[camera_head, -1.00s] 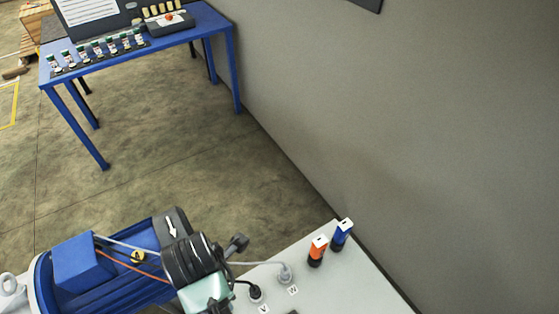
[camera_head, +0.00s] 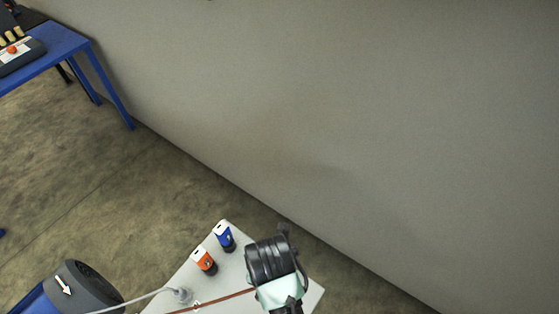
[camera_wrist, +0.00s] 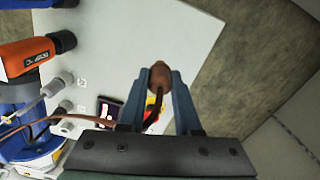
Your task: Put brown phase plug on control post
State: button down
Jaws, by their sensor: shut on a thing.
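My gripper (camera_wrist: 158,82) is shut on the brown plug (camera_wrist: 158,75) in the wrist view. A brown cable (camera_wrist: 42,122) runs from the plug off to the left. In the head view my gripper hangs over the right part of the white tabletop, and the brown cable (camera_head: 215,301) stretches left from it; the plug is hidden there. A grey plug (camera_head: 182,295) sits on the tabletop and also shows in the wrist view (camera_wrist: 62,85). A pale cylindrical post (camera_wrist: 68,128) shows at lower left in the wrist view. I cannot tell which post is the control post.
An orange tool (camera_head: 204,262) and a blue tool (camera_head: 225,237) stand on the white tabletop (camera_head: 205,282), left of my gripper. A dark motor end (camera_head: 85,284) is at lower left. A grey wall (camera_head: 330,130) rises behind. A blue table (camera_head: 55,50) stands at far left.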

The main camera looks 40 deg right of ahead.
notch_tip(320, 180, down, 3)
jog(key=shift+a+r, duration=0.15)
jog(key=shift+r, duration=0.05)
jog(key=shift+f+p, duration=0.3)
jog(key=shift+f, duration=1.95)
jog(key=shift+f, duration=0.15)
jog(key=c, duration=0.6)
grip_release()
notch_tip(320, 180, up, 12)
jog(key=shift+r+b, duration=0.2)
jog(key=shift+b, duration=0.1)
